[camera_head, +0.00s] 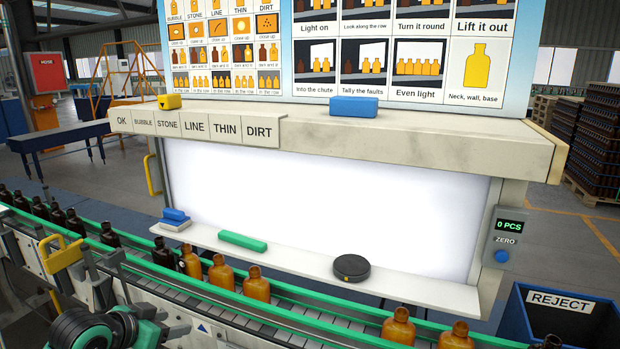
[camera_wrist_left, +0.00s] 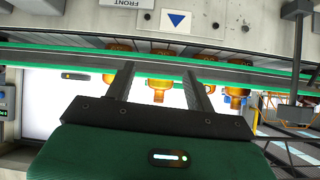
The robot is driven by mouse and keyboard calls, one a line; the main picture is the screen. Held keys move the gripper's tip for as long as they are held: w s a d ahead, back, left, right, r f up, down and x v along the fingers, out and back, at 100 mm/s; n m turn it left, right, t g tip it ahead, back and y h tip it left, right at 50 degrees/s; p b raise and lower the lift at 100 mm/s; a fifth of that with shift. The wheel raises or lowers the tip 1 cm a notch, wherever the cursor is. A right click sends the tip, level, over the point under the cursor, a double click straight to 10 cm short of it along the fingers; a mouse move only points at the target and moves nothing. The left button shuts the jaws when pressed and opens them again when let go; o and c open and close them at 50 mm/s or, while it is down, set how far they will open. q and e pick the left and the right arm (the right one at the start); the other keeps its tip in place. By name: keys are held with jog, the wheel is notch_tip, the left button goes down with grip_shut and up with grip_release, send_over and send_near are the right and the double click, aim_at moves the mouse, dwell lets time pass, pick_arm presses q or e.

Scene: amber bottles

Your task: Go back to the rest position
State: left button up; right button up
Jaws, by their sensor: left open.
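Amber bottles stand upright in a row on the conveyor, among them one at the left of the group (camera_head: 222,273) and one at the lower right (camera_head: 398,328). Darker bottles (camera_head: 110,234) continue up the belt to the left. My left gripper (camera_wrist_left: 158,82) has its two dark fingers spread, with nothing held between them. In the left wrist view, amber bottles (camera_wrist_left: 236,96) show beyond and between the fingers, apart from them. I cannot make out the left fingertips in the head view. My right gripper is not in view.
A bright light panel (camera_head: 310,200) stands behind the belt. Its ledge carries a green bar (camera_head: 243,241), a black disc (camera_head: 351,268) and a blue block (camera_head: 174,214). The counter (camera_head: 509,226) reads 0 PCS. A REJECT bin (camera_head: 515,315) stands at the right. Green rails edge the conveyor.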

pick_arm(q)
jog(key=s+d+f+n+g+y, duration=0.1)
jog(key=s+d+f+g, duration=0.15)
jog(key=s+f, duration=0.55)
jog(key=s+d+f+g+y, duration=0.1)
jog(key=s+d+f, duration=0.3)
jog(key=s+f, duration=0.4)
jog(key=s+f+n+g+y, duration=0.2)
jog(key=s+f+g, duration=0.15)
jog(key=s, duration=1.25)
notch_tip(320, 180, down, 31)
jog(key=s+a+f+g, duration=0.1)
jog(key=s+a+f, duration=0.2)
jog(key=s+f, duration=1.7)
jog(key=shift+f+g, duration=0.25)
jog(key=shift+g, duration=0.15)
